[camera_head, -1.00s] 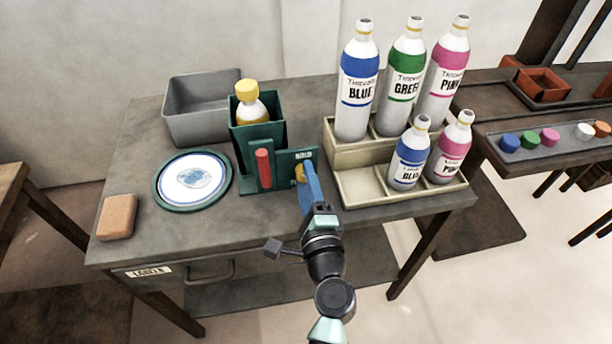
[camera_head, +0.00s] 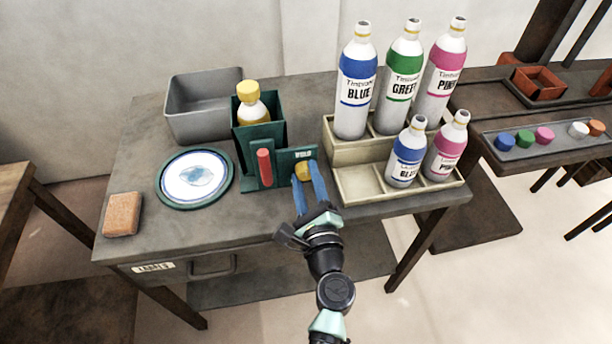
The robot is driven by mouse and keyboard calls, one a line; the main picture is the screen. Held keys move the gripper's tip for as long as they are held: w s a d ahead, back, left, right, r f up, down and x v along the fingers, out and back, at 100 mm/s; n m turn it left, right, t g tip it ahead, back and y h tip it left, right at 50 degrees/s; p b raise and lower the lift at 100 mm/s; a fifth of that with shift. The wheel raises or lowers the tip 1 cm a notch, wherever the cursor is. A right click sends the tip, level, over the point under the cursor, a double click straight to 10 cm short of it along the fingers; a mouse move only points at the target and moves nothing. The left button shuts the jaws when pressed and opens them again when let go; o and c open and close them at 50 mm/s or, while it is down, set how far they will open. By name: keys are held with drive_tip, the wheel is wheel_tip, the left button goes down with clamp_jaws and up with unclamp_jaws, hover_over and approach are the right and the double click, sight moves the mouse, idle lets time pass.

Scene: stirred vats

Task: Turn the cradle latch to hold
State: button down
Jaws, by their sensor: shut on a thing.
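The dark green cradle (camera_head: 258,132) stands on the grey table and holds a bottle with a yellow cap (camera_head: 247,92). A red handle (camera_head: 264,167) stands upright on its front. To its right is a green plate (camera_head: 287,156) with small lettering, of which HOLD seems to show at the upper right. The yellow latch knob (camera_head: 302,172) sits on this plate, partly hidden by my fingers. My gripper (camera_head: 308,180) has blue fingers and is shut on the latch knob from the front. The latch's exact angle is hard to tell.
A beige stepped rack (camera_head: 345,187) with several labelled bottles stands close to the right of my gripper. A round plate (camera_head: 195,178), an orange-brown block (camera_head: 122,214) and a grey bin (camera_head: 188,110) are to the left. The table's front strip is clear.

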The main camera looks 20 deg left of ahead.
drive_tip(key=shift+f, duration=0.1)
drive_tip(key=shift+c, duration=2.1)
unclamp_jaws()
drive_tip(key=v, duration=1.3)
